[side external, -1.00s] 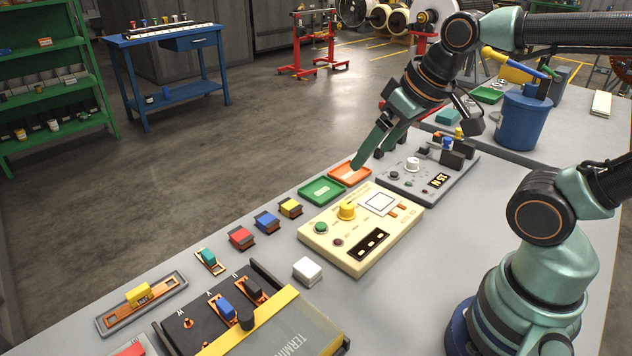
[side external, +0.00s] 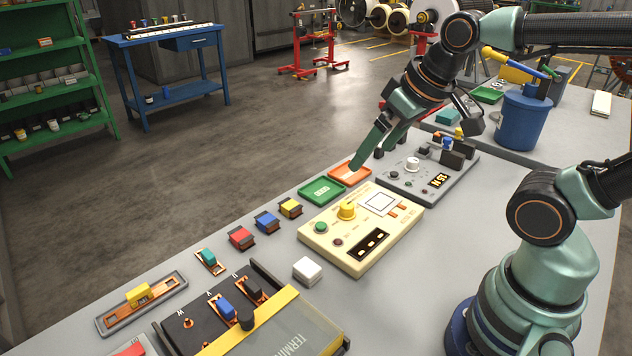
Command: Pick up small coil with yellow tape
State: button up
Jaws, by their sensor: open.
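A small dark coil with yellow tape (side external: 290,208) stands on the grey bench, at the right end of a short row of coils. A blue-taped coil (side external: 267,222) and a red-taped coil (side external: 241,238) stand to its left. My gripper (side external: 366,157) is open and empty, its green fingers pointing down over the orange tray. It is up and to the right of the yellow-taped coil, apart from it. I cannot tell its exact height.
A green tray (side external: 322,191) and an orange tray (side external: 350,173) lie between the coil and my gripper. A cream tester (side external: 361,228) with a yellow knob stands close on the right. A white block (side external: 307,270) sits in front. A grey instrument (side external: 428,178) stands behind.

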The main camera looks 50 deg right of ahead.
jog(key=w, duration=0.1)
jog(key=n+g, duration=0.6)
jog(key=n, duration=1.2)
send_over(290, 204)
jog(key=f, duration=1.9)
jog(key=shift+w+a+f, duration=0.1)
jog(key=shift+w+f, duration=0.1)
jog(key=shift+w, duration=0.05)
jog(key=shift+s+f, duration=0.15)
jog(key=shift+f, duration=1.2)
jog(key=shift+s+f, duration=0.15)
jog(key=shift+f, duration=1.2)
